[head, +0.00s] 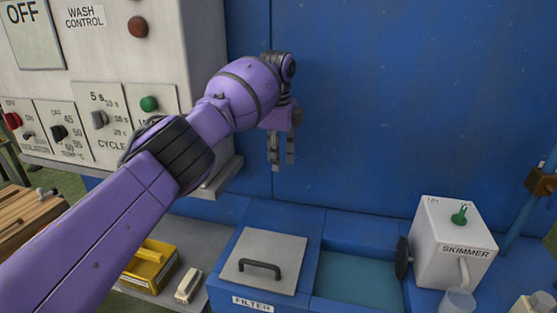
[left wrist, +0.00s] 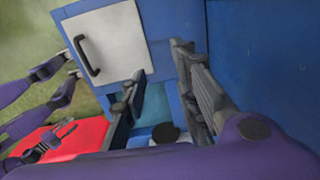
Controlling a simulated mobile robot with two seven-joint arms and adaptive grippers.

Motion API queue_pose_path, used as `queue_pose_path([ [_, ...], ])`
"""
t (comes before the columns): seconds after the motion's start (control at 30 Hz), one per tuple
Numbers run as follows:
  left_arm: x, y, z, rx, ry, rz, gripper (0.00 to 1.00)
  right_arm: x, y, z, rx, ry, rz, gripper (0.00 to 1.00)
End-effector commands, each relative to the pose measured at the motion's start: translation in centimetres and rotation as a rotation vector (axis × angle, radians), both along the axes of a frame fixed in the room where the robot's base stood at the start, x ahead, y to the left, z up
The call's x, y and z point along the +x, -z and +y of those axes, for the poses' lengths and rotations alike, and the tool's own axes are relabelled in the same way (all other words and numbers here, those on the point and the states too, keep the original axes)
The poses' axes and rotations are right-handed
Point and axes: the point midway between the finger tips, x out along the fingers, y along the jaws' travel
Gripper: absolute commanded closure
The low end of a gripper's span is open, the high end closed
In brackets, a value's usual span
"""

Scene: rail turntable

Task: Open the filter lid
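The filter lid (head: 285,247) is a light grey square plate with a dark bar handle (head: 260,267). It lies flat and closed on the blue housing labelled FILTER (head: 253,304). The lid also shows at the upper left in the left wrist view (left wrist: 115,45), with its handle (left wrist: 82,56) near its left edge. My left gripper (head: 282,160) hangs in front of the blue panel, above and behind the lid and apart from it. Its fingers are spread with nothing between them. Purple and dark parts at the left of the wrist view seem to be my right arm; its gripper's state is unclear.
A white SKIMMER box (head: 445,246) with a green switch and dark disc stands right of the water trough (head: 355,280). A grey WASH CONTROL panel (head: 130,60) juts out at upper left. A yellow case (head: 150,266) and a small pale block (head: 188,286) sit left of the filter.

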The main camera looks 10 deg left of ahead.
Motion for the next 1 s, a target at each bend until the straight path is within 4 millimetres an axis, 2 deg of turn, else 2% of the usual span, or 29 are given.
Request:
queue_pose_path([
  [0.43,0.0,-0.3,0.0,-0.001,0.000,-0.001,0.72,0.6,-1.0,0.0,0.000,-0.001,-0.015,0.60],
  [0.7,0.0,-0.2,0.0,-0.001,0.000,0.000,0.72,0.7,-0.8,0.0,-0.001,-0.004,-0.013,0.60],
  [0.87,-0.1,-1.9,0.0,-0.001,0.000,-0.003,0.72,0.6,-0.8,0.0,0.000,-0.002,-0.013,0.60],
  [1.0,-0.2,-4.9,0.0,-0.002,-0.001,-0.003,0.72,0.6,-0.8,0.0,-0.001,-0.002,-0.012,0.60],
])
